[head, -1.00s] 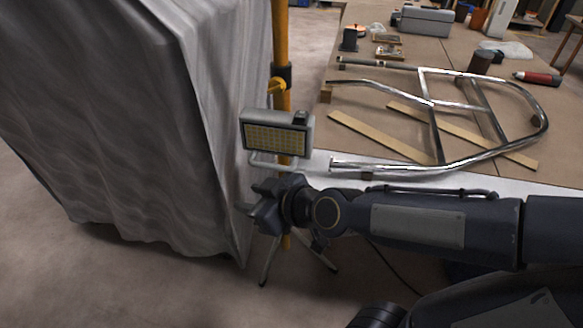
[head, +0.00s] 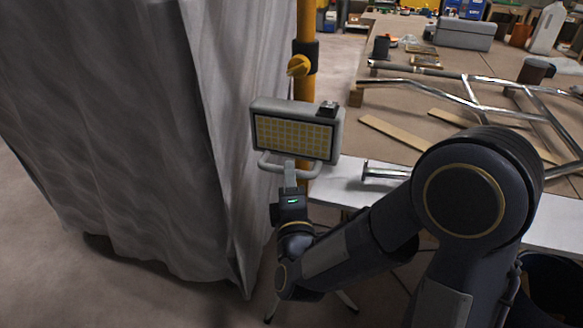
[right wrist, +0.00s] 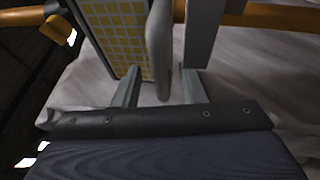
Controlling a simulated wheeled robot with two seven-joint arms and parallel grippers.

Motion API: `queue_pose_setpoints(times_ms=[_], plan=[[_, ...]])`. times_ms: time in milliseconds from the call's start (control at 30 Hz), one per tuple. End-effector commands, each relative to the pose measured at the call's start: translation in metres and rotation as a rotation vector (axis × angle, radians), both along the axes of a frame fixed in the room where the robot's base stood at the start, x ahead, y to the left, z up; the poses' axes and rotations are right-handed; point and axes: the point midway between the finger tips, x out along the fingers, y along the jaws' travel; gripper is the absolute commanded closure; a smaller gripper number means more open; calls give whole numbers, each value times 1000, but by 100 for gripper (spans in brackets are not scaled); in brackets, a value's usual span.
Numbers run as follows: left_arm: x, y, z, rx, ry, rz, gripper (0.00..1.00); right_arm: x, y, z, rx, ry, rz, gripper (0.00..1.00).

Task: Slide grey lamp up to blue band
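The grey lamp (head: 296,132) has a yellow gridded face and hangs on the yellow upright pole (head: 306,30). A dark collar (head: 305,55) with a yellow knob (head: 298,66) is on the pole just above it. I see no blue band. My right gripper (head: 290,172) is at the U-shaped handle (head: 268,164) under the lamp. In the right wrist view, the gripper (right wrist: 159,76) has its fingers apart, with the grey handle bar (right wrist: 159,50) between them and a gap at the right finger. The lamp face (right wrist: 115,35) is beside the left finger. My left gripper is out of view.
A grey draped sheet (head: 130,130) stands close on the left of the pole. A workbench (head: 400,165) on the right carries a bent chrome tube frame (head: 430,92), wooden strips and a grey case (head: 450,33). Tripod legs show at the floor.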

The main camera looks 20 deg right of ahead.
Motion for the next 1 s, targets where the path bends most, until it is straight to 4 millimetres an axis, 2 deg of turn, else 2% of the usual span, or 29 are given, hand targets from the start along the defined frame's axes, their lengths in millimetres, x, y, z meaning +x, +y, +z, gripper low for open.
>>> queue_pose_setpoints(times_ms=[100, 233, 400, 600, 667, 900, 1000], plan=[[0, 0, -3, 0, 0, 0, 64, 19, -5, 3, 1, -2, -3, 62], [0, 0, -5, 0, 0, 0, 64, 34, -7, 5, 3, -1, 0, 62], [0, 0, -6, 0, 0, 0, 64, 42, -8, 7, 1, 0, 1, 62], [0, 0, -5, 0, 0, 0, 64, 42, -8, 7, 2, 1, 2, 62], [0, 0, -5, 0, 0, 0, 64, 42, -8, 7, 2, 1, 2, 67], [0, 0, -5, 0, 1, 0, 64, 42, -8, 8, 1, -1, 2, 99], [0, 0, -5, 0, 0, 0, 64, 42, -8, 8, 2, -2, 3, 100]])
